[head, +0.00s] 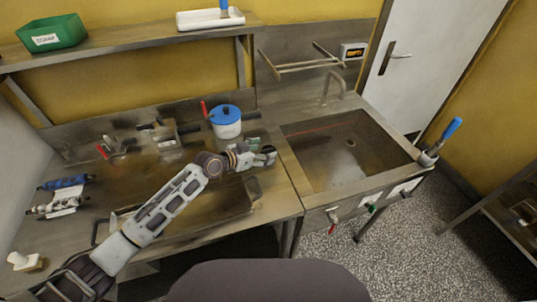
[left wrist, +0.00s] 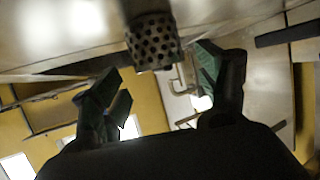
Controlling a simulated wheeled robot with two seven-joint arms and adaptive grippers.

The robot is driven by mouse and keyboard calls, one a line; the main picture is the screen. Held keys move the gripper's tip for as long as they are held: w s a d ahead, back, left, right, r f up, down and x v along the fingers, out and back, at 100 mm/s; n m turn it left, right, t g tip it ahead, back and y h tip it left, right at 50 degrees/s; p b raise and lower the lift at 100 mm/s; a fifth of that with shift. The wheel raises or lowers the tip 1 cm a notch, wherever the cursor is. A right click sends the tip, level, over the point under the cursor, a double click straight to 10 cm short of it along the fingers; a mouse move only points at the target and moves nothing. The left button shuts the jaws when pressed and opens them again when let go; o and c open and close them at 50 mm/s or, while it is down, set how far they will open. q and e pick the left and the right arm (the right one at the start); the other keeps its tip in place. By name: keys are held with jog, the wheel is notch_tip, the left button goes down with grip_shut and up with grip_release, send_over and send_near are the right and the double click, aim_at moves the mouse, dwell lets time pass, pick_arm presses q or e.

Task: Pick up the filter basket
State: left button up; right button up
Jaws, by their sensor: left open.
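The filter basket (left wrist: 153,42) shows in the left wrist view as a dull metal cylinder pierced with many round holes, at the top centre. It lies ahead of my left gripper (left wrist: 165,80), roughly in line with the gap between the two fingers. The fingers are apart, with nothing seen between them. In the head view my left gripper (head: 264,154) is over the worktop, near its right end beside the sink. I cannot make out the filter basket in the head view. My right gripper is not in view.
A white pot with a blue lid (head: 226,122) stands close behind my left gripper. Metal fittings (head: 167,138) lie toward the back of the worktop (head: 75,230). The sink (head: 350,160) is to the right. A shelf above holds a green bin (head: 51,33) and a white tray (head: 210,19).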

aim_at(265, 151)
pick_arm(q)
jog(key=shift+f+x, duration=0.2)
jog(key=shift+x, duration=1.55)
jog(key=shift+a, duration=0.15)
jog(key=c, duration=1.1)
jog(key=shift+r, duration=5)
